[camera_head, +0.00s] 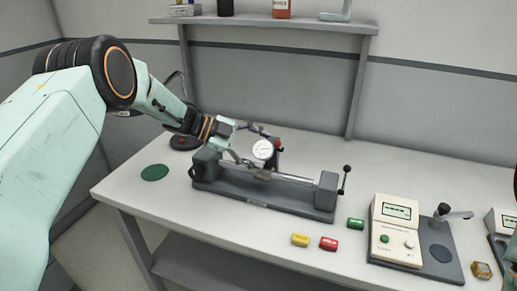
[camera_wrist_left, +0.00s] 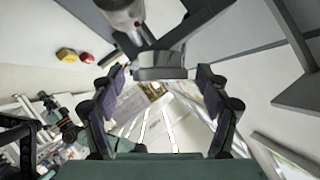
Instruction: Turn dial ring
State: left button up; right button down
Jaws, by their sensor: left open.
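A round white-faced dial (camera_head: 262,150) sits on a grey bench fixture (camera_head: 268,196) with a horizontal metal rod. Its face shows in the head view, and its markings are too small to read. My left gripper (camera_head: 268,155) comes in from the left with its fingers spread, one above and one below the dial in the picture. In the left wrist view, the left gripper (camera_wrist_left: 163,103) is open with nothing clamped between its pads. A grey block-like part (camera_wrist_left: 158,66) shows just beyond the fingers; I cannot tell whether it is the dial. My right gripper is not clearly visible.
A lever with a black knob (camera_head: 346,169) stands at the fixture's right end. Yellow (camera_head: 300,240), red (camera_head: 328,244) and green (camera_head: 355,224) blocks lie in front. A cream meter (camera_head: 395,230) stands right. A green disc (camera_head: 155,173) lies left. A shelf (camera_head: 270,22) hangs behind.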

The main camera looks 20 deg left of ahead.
pick_arm(q)
jog(key=v, duration=1.2)
jog(key=x, duration=1.2)
dwell(0.4)
